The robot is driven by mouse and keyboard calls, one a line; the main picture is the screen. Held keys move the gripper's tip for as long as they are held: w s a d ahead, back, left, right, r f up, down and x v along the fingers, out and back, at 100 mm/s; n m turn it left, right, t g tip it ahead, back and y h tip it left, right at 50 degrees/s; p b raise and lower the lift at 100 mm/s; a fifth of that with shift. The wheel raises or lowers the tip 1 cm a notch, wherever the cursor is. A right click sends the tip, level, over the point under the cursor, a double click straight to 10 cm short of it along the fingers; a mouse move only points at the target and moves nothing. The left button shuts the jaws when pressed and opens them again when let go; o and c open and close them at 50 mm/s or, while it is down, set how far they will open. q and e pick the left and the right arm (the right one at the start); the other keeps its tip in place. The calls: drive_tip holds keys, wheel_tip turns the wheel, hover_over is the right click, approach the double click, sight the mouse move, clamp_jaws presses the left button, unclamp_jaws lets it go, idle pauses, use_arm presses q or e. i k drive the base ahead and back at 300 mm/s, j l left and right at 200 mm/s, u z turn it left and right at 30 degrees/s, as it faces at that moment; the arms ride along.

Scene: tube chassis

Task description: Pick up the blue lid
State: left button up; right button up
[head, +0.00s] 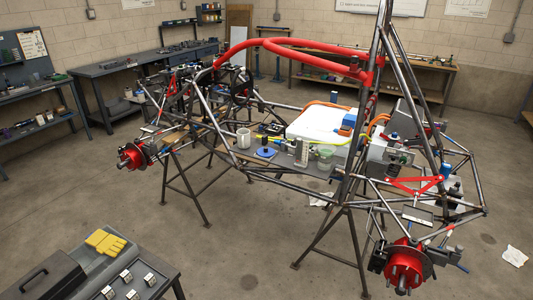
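A round, flat blue lid (265,154) lies on the grey floor panel of the tube chassis (284,184), near its close edge. A light mug (243,138) stands to its left and a grey upright device (301,152) stands to its right. The lid looks unobstructed from this view. Neither of my grippers is in view.
A white case (321,122) with orange edging sits behind the lid. A greenish container (325,155) stands further right. Frame tubes and a red bar (290,46) surround the area. A cart (98,262) with yellow gloves (105,241) is at lower left. Open floor lies in front of the chassis.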

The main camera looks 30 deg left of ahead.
sight(264, 152)
drive_tip(key=i+u, duration=0.1)
drive_tip(key=u, duration=0.9)
drive_tip(key=i+l+u, duration=0.1)
drive_tip(key=i+u, duration=0.25)
drive_tip(key=i+l+u, duration=0.15)
drive_tip(key=u, duration=0.2)
drive_tip(key=i+l+u, duration=0.35)
drive_tip(key=k+j, duration=0.1)
